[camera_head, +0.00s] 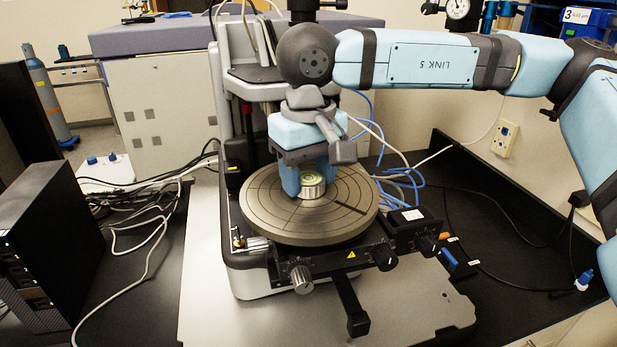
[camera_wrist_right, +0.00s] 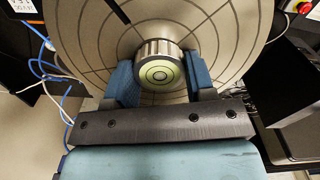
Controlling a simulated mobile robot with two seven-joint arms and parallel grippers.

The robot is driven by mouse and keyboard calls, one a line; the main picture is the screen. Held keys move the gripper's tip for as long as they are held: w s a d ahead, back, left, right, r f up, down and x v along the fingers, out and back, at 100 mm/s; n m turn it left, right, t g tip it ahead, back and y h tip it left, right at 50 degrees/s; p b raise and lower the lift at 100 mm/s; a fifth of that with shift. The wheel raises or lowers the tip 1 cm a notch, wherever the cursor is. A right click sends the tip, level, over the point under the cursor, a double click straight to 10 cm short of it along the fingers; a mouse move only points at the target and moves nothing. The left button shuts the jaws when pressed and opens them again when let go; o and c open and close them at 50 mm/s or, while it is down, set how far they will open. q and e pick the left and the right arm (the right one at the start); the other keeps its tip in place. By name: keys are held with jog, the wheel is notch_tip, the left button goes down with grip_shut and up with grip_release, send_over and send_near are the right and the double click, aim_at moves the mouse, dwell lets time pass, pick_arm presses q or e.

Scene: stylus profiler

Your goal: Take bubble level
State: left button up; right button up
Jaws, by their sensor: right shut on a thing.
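The bubble level (camera_head: 312,183) is a small round silver piece with a pale green top, on the round grey stage (camera_head: 270,225) of the profiler in the head view. In the right wrist view the bubble level (camera_wrist_right: 160,74) shows its green face and ring mark between two blue fingers. My right gripper (camera_head: 308,182) reaches down from above and is shut on the level; the wrist view shows the same gripper (camera_wrist_right: 162,82). I cannot tell whether the level touches the stage. My left gripper is not in view.
Control knobs (camera_head: 302,279) and a black lever (camera_head: 352,310) stick out at the stage's front. A black computer tower (camera_head: 45,240) and tangled cables (camera_head: 140,205) stand at left. Blue tubes (camera_head: 385,180) run behind the stage. The black bench at right is mostly clear.

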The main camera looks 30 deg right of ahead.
aim_at(308, 178)
notch_tip(308, 178, up, 20)
jog(key=b, duration=0.1)
dwell(0.4)
jog(key=shift+f, duration=0.1)
jog(key=shift+o, duration=1.3)
jog(key=c, duration=0.5)
jog(key=shift+c, duration=0.2)
